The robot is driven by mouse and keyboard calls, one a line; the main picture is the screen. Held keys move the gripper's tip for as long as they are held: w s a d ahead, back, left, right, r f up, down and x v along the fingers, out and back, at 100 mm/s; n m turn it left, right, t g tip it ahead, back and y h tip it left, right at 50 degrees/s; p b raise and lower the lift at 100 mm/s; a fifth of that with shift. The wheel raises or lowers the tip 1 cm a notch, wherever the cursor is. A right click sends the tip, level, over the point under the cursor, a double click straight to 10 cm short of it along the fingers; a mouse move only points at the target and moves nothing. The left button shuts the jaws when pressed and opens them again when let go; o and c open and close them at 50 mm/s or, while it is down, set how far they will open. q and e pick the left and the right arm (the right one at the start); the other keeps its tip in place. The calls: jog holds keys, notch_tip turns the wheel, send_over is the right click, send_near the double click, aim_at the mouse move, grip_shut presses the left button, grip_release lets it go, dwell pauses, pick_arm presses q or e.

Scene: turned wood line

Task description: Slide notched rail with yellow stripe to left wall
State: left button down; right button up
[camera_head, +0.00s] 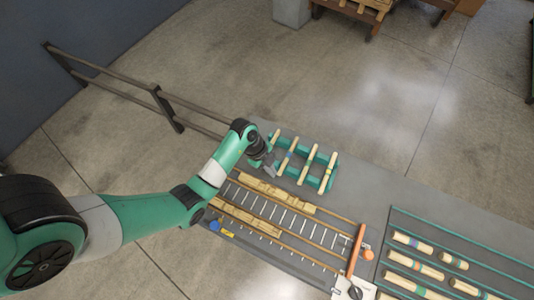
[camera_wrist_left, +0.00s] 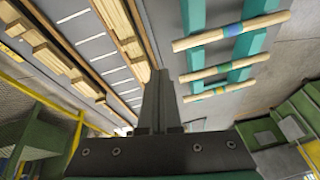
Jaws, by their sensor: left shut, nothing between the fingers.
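My left gripper (camera_head: 270,171) is shut and empty, between the teal rack and the rail fixture. In the left wrist view its closed fingers (camera_wrist_left: 160,76) lie right beside a notched wooden rail (camera_wrist_left: 127,45); contact cannot be told. That notched rail also shows in the head view (camera_head: 277,192), lying along the fixture's far side. A second notched rail (camera_head: 250,217) lies nearer the front, and it shows at left in the wrist view (camera_wrist_left: 52,55). I cannot make out a yellow stripe on either rail. My right gripper is not in view.
A teal rack (camera_head: 331,179) holds several banded dowels just beyond the fixture. Metal rungs (camera_head: 288,218) fill the space between the notched rails. More dowels lie in a tray (camera_head: 463,238) at right.

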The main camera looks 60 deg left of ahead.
pick_arm(q)
notch_tip(320, 180, up, 3)
jog(key=n+p, duration=0.2)
jog(key=p, duration=0.2)
send_over(243, 176)
jog(key=w+d, duration=0.2)
jog(key=d, duration=0.2)
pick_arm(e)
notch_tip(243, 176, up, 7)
pick_arm(q)
jog(key=shift+g, duration=0.4)
jog(key=b+x, duration=0.2)
jog(key=x, duration=0.3)
jog(key=b+x, duration=0.2)
jog(key=x, duration=0.3)
jog(key=shift+w+a+f, duration=0.15)
jog(key=shift+w+f, duration=0.1)
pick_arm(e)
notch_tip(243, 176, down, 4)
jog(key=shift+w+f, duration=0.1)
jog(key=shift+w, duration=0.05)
pick_arm(q)
jog(key=shift+a+r, duration=0.1)
